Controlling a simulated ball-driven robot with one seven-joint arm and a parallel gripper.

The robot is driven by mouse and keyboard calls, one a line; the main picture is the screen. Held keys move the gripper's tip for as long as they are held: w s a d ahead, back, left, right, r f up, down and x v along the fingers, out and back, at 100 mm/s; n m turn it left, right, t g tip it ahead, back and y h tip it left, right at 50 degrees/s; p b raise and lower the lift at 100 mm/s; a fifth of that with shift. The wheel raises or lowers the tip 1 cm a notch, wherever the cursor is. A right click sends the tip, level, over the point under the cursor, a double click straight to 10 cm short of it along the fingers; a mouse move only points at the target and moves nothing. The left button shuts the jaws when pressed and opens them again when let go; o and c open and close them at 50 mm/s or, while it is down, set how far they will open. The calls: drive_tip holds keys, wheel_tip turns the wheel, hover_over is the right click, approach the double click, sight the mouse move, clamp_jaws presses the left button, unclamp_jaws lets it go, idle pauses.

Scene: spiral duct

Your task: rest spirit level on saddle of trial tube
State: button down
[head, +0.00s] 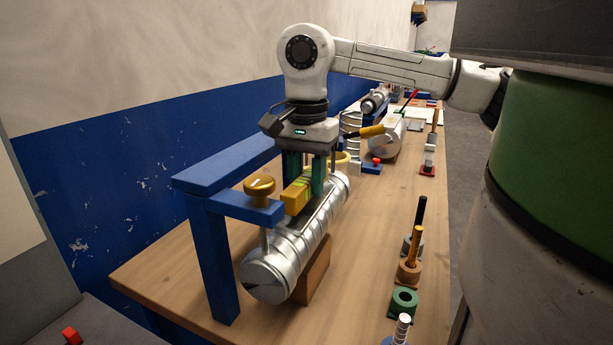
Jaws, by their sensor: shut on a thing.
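The trial tube (272,273) is a silver spiral-ribbed duct lying lengthwise on the bench in the head view, with its closed round end towards me. My gripper (305,178) points straight down over the tube, its green fingers shut on the yellow spirit level (295,200). The level lies roughly along the tube, just over its upper side. I cannot tell whether it touches the tube. The saddle is not clearly distinguishable; the level and fingers cover part of the tube's top.
A blue frame (213,262) with an arm and a brass knob (259,186) stands close to the left of the level. Pegs and a green ring (403,302) line the bench's right edge. Bare bench lies between.

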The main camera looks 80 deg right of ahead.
drive_tip(key=shift+f+b, duration=0.5)
drive_tip(key=shift+f, duration=0.2)
idle(0.6)
drive_tip(key=c, duration=0.7)
unclamp_jaws()
wheel_tip(320, 180, up, 11)
drive_tip(key=shift+f, duration=0.1)
